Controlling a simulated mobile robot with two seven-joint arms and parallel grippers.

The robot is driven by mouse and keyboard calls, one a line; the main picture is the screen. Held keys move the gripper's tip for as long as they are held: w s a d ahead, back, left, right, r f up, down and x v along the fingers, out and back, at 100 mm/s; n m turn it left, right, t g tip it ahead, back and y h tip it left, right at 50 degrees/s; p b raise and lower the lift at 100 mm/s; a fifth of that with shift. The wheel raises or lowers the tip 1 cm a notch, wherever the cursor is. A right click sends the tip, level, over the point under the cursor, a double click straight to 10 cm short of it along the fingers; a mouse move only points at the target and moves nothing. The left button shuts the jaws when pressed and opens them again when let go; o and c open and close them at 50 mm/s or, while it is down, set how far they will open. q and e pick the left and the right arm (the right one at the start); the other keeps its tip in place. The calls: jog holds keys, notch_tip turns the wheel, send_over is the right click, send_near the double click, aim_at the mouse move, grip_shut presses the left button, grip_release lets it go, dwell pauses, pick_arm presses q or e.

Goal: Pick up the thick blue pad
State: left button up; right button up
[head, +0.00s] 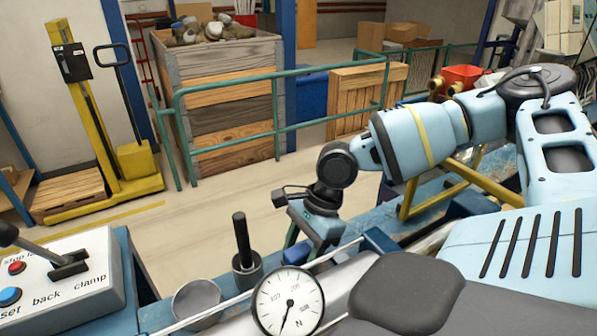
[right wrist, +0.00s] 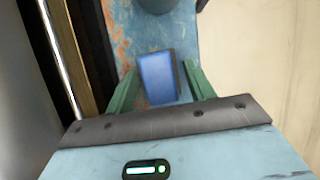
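The thick blue pad (right wrist: 157,78) lies on the worn blue bench surface (right wrist: 178,35) in the right wrist view. My right gripper (right wrist: 160,70) is open, with one green finger on each side of the pad. A gap shows between the pad and the right finger; the left finger is close to the pad, and I cannot tell whether it touches. In the head view my right gripper (head: 303,238) reaches down over the bench, and its fingertips are largely hidden. My left gripper is not in view.
A black-handled tool in a round holder (head: 246,262), a metal cup (head: 197,303) and a dial gauge (head: 288,302) stand left of and in front of my right gripper. A control box (head: 85,290) is at the left. A green railing (head: 225,85) stands beyond the bench.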

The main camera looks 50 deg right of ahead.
aim_at(301, 249)
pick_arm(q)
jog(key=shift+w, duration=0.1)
pick_arm(e)
jog(key=c, duration=0.8)
jog(key=shift+o, duration=0.2)
jog(key=shift+r, duration=0.1)
